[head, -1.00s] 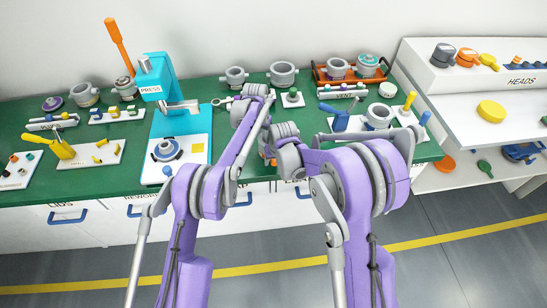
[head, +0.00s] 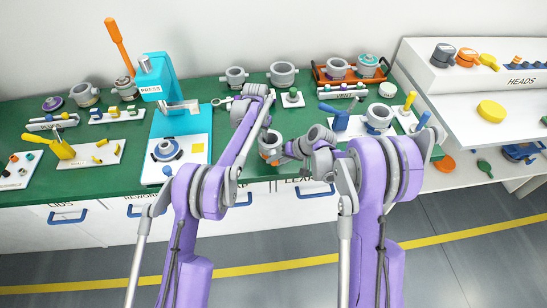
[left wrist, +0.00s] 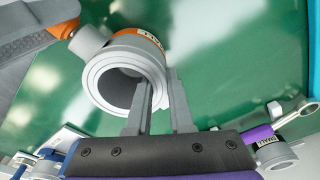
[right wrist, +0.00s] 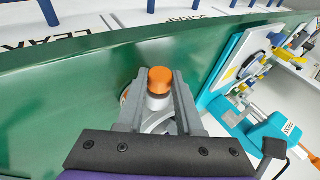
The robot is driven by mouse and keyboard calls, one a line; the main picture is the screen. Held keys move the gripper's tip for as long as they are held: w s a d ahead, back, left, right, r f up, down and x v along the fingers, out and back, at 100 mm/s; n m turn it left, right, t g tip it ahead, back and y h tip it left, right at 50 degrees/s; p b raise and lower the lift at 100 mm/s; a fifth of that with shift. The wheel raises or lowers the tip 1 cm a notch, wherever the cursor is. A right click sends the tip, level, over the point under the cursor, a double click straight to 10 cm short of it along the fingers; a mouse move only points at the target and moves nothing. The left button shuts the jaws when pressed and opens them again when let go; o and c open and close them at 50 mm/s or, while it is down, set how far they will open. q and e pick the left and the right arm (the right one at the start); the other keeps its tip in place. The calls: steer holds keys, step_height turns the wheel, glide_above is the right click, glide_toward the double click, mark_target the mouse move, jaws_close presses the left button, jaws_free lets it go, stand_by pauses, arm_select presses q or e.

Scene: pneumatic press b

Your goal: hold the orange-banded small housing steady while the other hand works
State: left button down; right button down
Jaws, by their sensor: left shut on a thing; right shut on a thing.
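The small grey housing with an orange band (head: 270,147) is at the front edge of the green bench. My left gripper (left wrist: 158,82) is shut on its rim wall, one finger inside the bore and one outside. A grey side port (left wrist: 88,42) sticks out of the housing, with an orange-ended piece (left wrist: 62,28) against its end. My right gripper (right wrist: 159,88) is shut around this piece, whose round orange end (right wrist: 160,78) shows between the fingers. In the head view, my right gripper (head: 287,152) is just right of the housing. Whether the housing touches the bench is unclear.
The blue press (head: 165,95) stands left of my left arm. A grey ring housing (head: 378,117) and blue and yellow handles are on a white board to the right. An orange tray (head: 350,75) is at the back.

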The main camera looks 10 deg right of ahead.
steer(key=y, duration=0.3)
steer(key=m+y, duration=0.1)
steer(key=y, duration=0.1)
steer(key=shift+d+f, duration=0.35)
steer(key=shift+f, duration=0.05)
steer(key=shift+a+m+t+y, duration=0.1)
steer(key=shift+m+t+y, duration=0.2)
steer(key=shift+y, duration=0.8)
steer(key=c, duration=0.7)
jaws_free()
